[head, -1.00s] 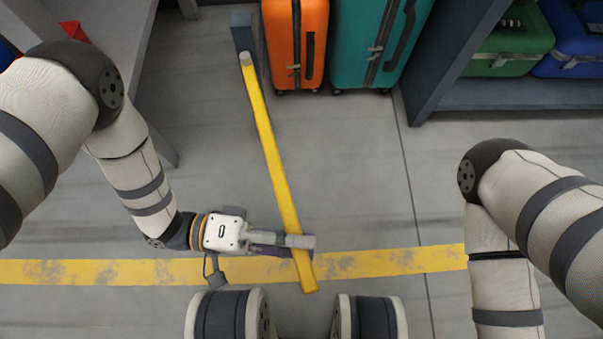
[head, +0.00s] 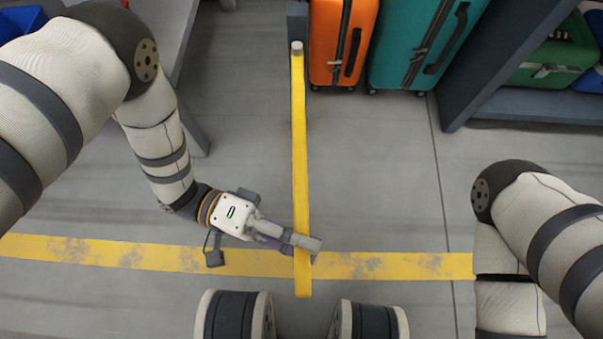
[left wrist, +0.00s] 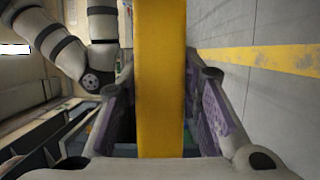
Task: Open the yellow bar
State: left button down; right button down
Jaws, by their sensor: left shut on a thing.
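The yellow bar (head: 299,150) runs from a grey post (head: 297,22) at the top of the head view down toward my base. Its far end meets the post and its near end is free. My left gripper (head: 303,246) is shut on the bar near the free end, with fingers on both sides. In the left wrist view the bar (left wrist: 160,80) passes between the two purple-padded fingers. My right arm shows at the right of the head view, but its gripper is not in view.
An orange suitcase (head: 335,45) and a teal suitcase (head: 415,45) stand just right of the post. A grey shelf (head: 490,85) holds a green case (head: 550,65) at the right. A yellow floor stripe (head: 400,266) crosses in front of me. The floor right of the bar is clear.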

pick_arm(q)
jog(key=c, duration=1.1)
grip_release()
jog(key=v, duration=1.2)
